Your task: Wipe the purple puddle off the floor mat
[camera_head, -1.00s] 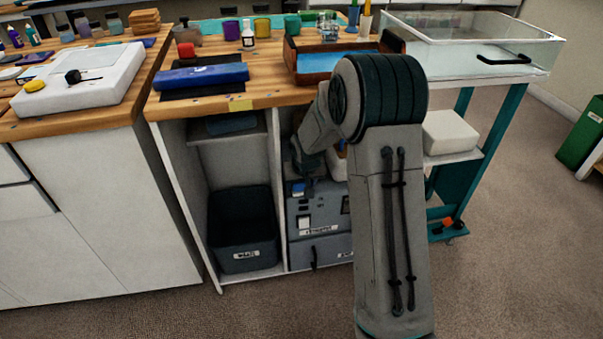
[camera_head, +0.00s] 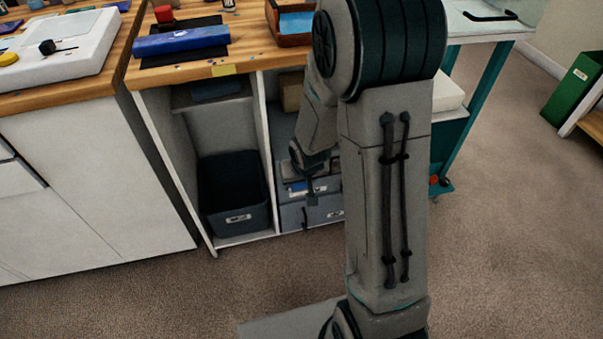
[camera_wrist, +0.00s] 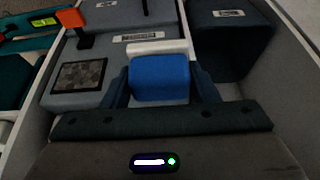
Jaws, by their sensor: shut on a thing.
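In the wrist view my gripper (camera_wrist: 160,85) is shut on a blue block (camera_wrist: 158,80), which sits between its two dark fingers. A white strip (camera_wrist: 157,47) lies along the far edge of the block. No purple puddle shows in either view, and I cannot make out a floor mat. My arm hides part of the floor and cabinet.
A dark bin (camera_head: 235,195) stands in the cabinet's left bay; it also shows in the wrist view (camera_wrist: 230,40). The wooden worktop (camera_head: 200,75) is above. A teal-legged cart (camera_head: 475,85) stands right. Brown carpet (camera_head: 500,230) is clear at right and in front.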

